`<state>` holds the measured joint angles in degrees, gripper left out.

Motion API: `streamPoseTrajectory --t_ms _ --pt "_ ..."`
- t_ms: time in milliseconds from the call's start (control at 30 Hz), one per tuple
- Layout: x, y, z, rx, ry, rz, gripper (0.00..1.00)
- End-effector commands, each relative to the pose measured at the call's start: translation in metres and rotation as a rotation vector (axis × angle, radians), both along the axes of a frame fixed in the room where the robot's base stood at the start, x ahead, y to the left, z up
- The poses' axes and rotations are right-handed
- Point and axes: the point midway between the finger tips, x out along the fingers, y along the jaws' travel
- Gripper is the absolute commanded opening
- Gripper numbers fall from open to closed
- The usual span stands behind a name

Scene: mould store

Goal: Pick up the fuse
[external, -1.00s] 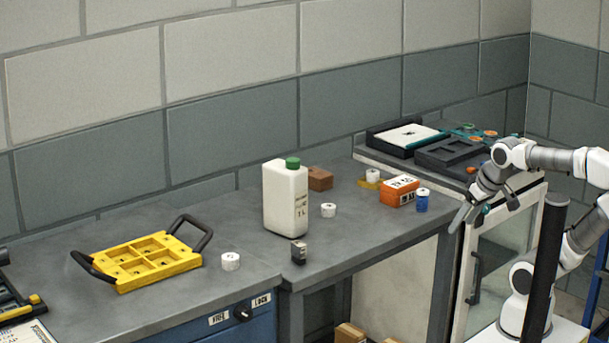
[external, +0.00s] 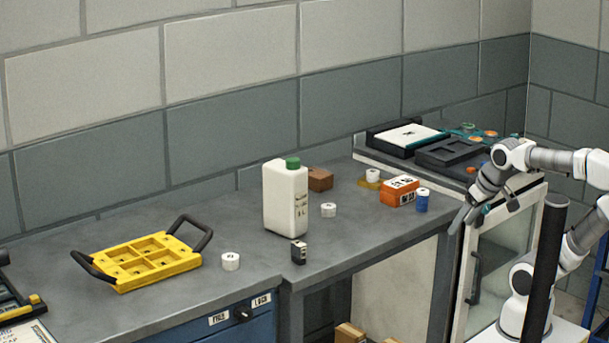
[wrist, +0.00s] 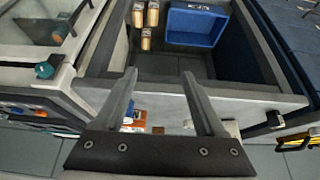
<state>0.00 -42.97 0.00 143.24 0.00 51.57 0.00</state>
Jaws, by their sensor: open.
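I cannot tell for certain which item is the fuse. A small dark block with a pale label (external: 299,252) stands at the front edge of the bench, in front of the white bottle. A small blue cylinder with a white top (external: 422,201) stands upright beside an orange block (external: 397,192). My gripper (external: 485,212) is open and empty at the right, near the cabinet top and apart from both. In the wrist view its two fingers (wrist: 159,76) are spread, pointing at the bench edge with nothing between the tips.
A white bottle with a green cap (external: 285,200), a brown block (external: 320,178) and several white cylinders stand on the bench. A yellow tray with black handles (external: 150,285) lies at left. Below the bench, the wrist view shows a blue crate (wrist: 195,25) and wooden blocks (wrist: 146,38).

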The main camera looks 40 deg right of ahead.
Motion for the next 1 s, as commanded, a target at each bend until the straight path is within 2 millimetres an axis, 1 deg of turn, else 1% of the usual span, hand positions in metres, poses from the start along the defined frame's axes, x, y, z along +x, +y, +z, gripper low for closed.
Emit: streamPoseTrajectory --t_ms 233,267,300,533,633,767,900,1000 --pt "0.0 0.0 0.0 0.0 0.0 0.0 0.72" --pt "0.0 0.0 0.0 0.0 0.0 0.0 0.77" --pt "0.0 0.0 0.0 0.0 0.0 0.0 0.8" --pt "0.0 0.0 0.0 0.0 0.002 0.004 0.8" --pt "0.002 0.005 0.001 0.006 0.023 0.04 0.8" --pt "0.009 0.022 0.002 0.032 0.093 0.174 0.8" --pt "0.02 0.051 0.005 0.095 0.164 0.396 0.8" --pt "0.03 0.072 0.008 0.154 0.186 0.559 0.8"
